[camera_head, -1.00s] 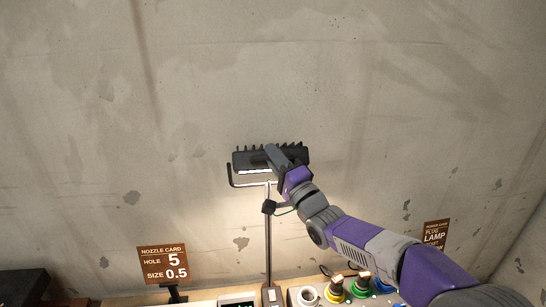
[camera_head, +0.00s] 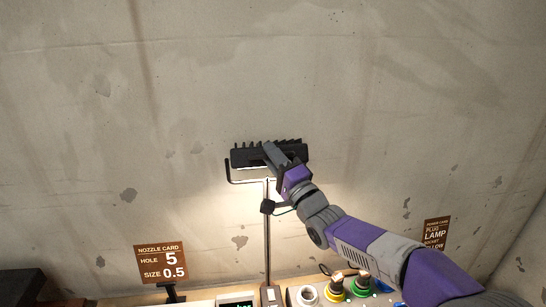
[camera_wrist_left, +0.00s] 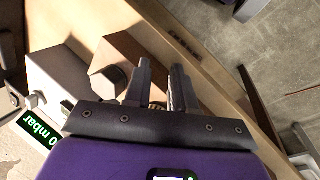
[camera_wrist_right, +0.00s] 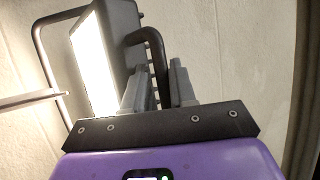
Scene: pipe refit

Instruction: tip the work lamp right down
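The work lamp (camera_head: 270,155) is a black ribbed head on a thin upright stand (camera_head: 267,235) against the wall. My right gripper (camera_head: 270,150) is at the lamp head. In the right wrist view the bright panel (camera_wrist_right: 93,65) is at the left, and a black bent handle (camera_wrist_right: 138,38) runs between the fingers of my right gripper (camera_wrist_right: 157,80), which appear closed on it. My left gripper (camera_wrist_left: 160,75) shows only in its wrist view, fingers apart and nothing seen held.
A nozzle card (camera_head: 162,263) stands at the lower left and a power card (camera_head: 435,234) at the right. Coloured plugs (camera_head: 348,286) sit near the stand's foot. Below my left gripper is a bench with a green mbar display (camera_wrist_left: 38,128). The wall above the lamp is clear.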

